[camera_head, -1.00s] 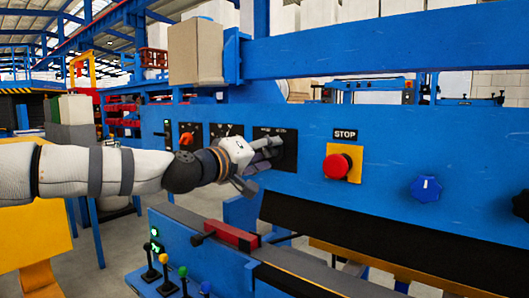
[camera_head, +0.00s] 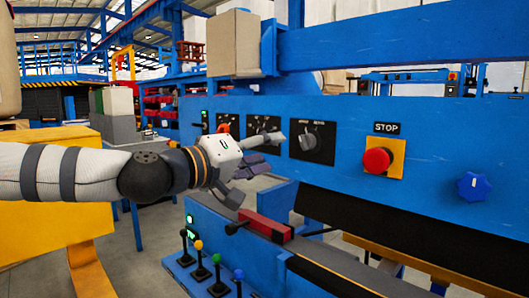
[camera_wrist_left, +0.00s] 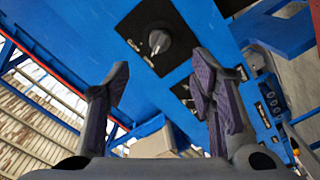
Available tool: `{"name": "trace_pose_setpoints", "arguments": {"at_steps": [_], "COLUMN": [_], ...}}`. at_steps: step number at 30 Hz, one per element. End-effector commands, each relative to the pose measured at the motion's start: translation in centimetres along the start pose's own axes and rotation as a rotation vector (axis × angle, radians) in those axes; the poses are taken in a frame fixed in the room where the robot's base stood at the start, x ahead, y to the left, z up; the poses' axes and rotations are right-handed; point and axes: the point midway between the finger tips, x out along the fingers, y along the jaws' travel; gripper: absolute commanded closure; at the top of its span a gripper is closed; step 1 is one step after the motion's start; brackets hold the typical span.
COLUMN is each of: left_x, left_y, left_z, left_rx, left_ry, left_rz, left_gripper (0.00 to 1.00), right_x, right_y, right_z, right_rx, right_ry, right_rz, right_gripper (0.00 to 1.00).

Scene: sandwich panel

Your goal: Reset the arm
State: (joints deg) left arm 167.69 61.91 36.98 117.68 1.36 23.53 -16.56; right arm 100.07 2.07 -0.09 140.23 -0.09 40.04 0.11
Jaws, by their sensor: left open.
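My left arm comes in from the left in the head view, and its left gripper (camera_head: 262,155) is in front of the blue panel (camera_head: 350,165). The gripper is open and empty, apart from the rotary switch (camera_head: 309,142) to its right. The left wrist view shows the two fingers (camera_wrist_left: 165,90) spread with nothing between them. Beyond them, that view shows a grey rotary switch (camera_wrist_left: 159,41) on a black plate. My right gripper is not in view.
A red stop button (camera_head: 377,161) on a yellow plate and a blue knob (camera_head: 472,187) sit on the panel's right. Below the gripper are a red block (camera_head: 266,227) and several coloured-knob levers (camera_head: 216,260). Open floor shows at the left.

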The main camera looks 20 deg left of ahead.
Motion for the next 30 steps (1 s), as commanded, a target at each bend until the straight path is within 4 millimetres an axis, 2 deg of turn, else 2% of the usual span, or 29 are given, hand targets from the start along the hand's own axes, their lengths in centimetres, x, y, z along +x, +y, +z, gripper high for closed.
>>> {"name": "trace_pose_setpoints", "arguments": {"at_steps": [10, 11, 13, 14, 17, 18, 20, 21, 22, 24, 26, 27, 29, 30], "left_x": [0.1, 0.1, 0.5, 0.7, 0.6, -0.1, -1.7, -3.2, -4.5, -8.4, -12.3, -15.3, -20.2, -23.7], "left_y": [-0.1, -0.2, -1.4, -2.4, -7.0, -9.2, -12.3, -14.3, -15.8, -18.9, -21.2, -22.6, -24.4, -25.3], "left_z": [0.1, 0.4, 2.4, 4.0, 11.5, 14.9, 19.8, 23.0, 25.2, 30.2, 34.1, 36.4, 39.4, 41.1], "left_rx": [0.0, 0.001, 0.006, 0.009, 0.027, 0.035, 0.047, 0.055, 0.063, 0.08, 0.099, 0.111, 0.135, 0.152], "left_ry": [-0.001, -0.008, -0.049, -0.08, -0.23, -0.299, -0.401, -0.47, -0.522, -0.644, -0.75, -0.823, -0.933, -1.008], "left_rz": [-0.001, -0.006, -0.038, -0.063, -0.183, -0.239, -0.32, -0.373, -0.413, -0.506, -0.583, -0.634, -0.709, -0.757], "left_gripper": [0.5, 0.5, 0.5, 0.5, 0.5, 0.5, 0.5, 0.5, 0.5, 0.5, 0.5, 0.5, 0.5, 0.5], "right_x": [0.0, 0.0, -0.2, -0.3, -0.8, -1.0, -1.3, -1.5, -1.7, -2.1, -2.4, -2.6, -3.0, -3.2], "right_y": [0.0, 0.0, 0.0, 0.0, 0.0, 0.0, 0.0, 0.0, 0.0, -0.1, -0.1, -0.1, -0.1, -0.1], "right_z": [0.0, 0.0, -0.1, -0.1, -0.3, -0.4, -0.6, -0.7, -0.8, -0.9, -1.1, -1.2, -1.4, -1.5], "right_rx": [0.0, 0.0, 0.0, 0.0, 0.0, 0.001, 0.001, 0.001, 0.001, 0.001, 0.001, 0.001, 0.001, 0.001], "right_ry": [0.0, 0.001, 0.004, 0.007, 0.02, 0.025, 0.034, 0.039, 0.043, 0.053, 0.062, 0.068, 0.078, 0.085], "right_rz": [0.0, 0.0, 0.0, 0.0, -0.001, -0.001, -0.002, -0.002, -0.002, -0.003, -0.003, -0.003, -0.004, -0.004], "right_gripper": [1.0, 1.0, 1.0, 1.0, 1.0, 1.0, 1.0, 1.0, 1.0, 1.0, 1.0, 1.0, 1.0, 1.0]}}
